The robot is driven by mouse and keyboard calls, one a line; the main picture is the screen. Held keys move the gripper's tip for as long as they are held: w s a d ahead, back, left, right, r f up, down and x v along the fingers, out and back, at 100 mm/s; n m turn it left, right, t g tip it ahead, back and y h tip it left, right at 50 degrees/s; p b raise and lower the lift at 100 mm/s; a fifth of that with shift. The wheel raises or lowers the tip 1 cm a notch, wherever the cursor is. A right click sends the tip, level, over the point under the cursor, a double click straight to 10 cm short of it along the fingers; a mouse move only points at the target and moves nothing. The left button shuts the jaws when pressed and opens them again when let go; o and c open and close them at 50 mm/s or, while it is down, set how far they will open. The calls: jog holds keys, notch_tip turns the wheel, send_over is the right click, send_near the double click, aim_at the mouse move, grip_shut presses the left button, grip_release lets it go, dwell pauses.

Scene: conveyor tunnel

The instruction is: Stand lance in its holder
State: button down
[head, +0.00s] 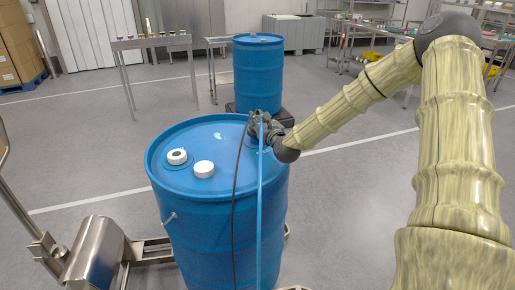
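A slim light-blue rod or tube (260,215), which looks like the lance, runs from my gripper down in front of the near blue drum and out of the bottom of the view. A thin dark hose (236,205) hangs beside it on the left. My gripper (262,126) is above the far right part of the drum lid, at the rod's upper end. Its fingers are small and dark here, and I cannot tell whether they are shut on the rod. The rod's lower end is out of view. I cannot make out the holder.
The near blue drum (190,215) has a white ring with a dark centre (177,156) and a white cap (204,169) on its lid. A second blue drum (258,75) stands behind. A steel drum trolley (98,255) is at lower left. Tables (150,43) stand behind; open floor lies left.

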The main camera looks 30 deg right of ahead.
jog(key=shift+r+p, duration=0.35)
jog(key=shift+r, duration=0.7)
notch_tip(320, 180, up, 22)
jog(key=p, duration=1)
dwell(1.2)
notch_tip(320, 180, up, 8)
jog(key=p, duration=0.3)
jog(key=shift+f, duration=0.2)
dwell(0.5)
